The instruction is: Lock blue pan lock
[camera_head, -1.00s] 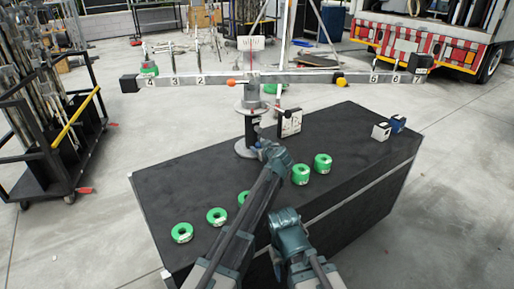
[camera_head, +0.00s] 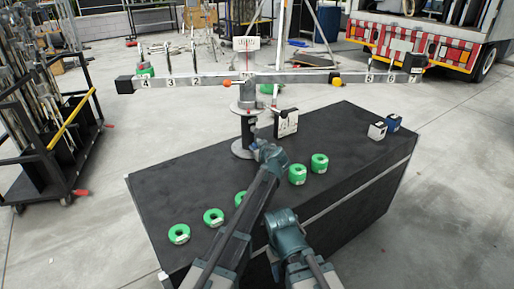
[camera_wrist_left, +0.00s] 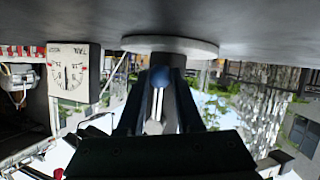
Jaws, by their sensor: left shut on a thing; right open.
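The balance scale's column (camera_head: 248,120) stands on the black table and carries a long beam with numbered marks. The blue pan lock (camera_wrist_left: 160,78) shows in the left wrist view as a round blue knob on a pale stem, under a round plate (camera_wrist_left: 168,45). My left gripper (camera_head: 257,140) is at the lower column in the head view. In the wrist view its dark fingers are on both sides of the knob, shut on it. My right gripper (camera_head: 283,222) is lower, over the table's near edge, away from the lock; its fingertips are hard to make out.
Several green ring weights (camera_head: 214,216) lie on the black table (camera_head: 345,150). A dial box (camera_head: 286,123) is right of the column. A rack cart (camera_head: 60,140) stands left.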

